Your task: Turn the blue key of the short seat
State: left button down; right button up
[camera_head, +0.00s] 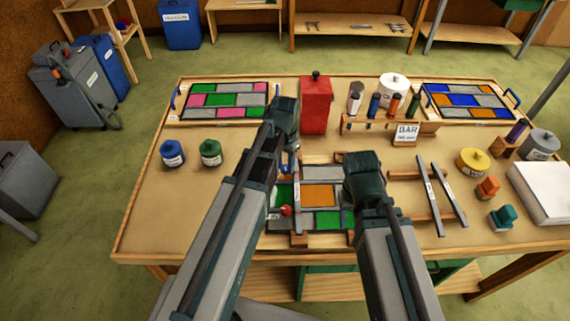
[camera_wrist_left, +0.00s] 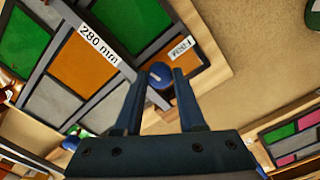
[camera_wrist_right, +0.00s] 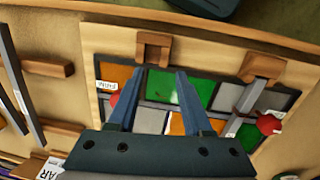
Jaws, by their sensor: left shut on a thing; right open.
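The blue key (camera_wrist_left: 159,74) shows between the fingertips of my left gripper (camera_wrist_left: 162,78) in the left wrist view. My right gripper (camera_wrist_right: 155,82) is open and empty above the panel's green and white panes. In the head view its fingers are hidden behind its wrist.
Red knobs (camera_head: 286,210) (camera_wrist_right: 267,124) sit by the panel. A bar labelled 280 mm (camera_wrist_left: 98,43) lies across it. A red container (camera_head: 316,103) stands behind. Loose bars (camera_head: 450,195) lie on wooden rests at right. Blue and green pots (camera_head: 172,153) stand at left, with bare table around.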

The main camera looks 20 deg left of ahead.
pick_arm(q)
jog(key=m, duration=0.4)
jog(key=shift+m, duration=0.3)
jog(key=m, duration=1)
jog(key=shift+m, duration=2.3)
jog(key=c, duration=0.5)
grip_release()
pick_arm(e)
jog(key=shift+r, duration=0.1)
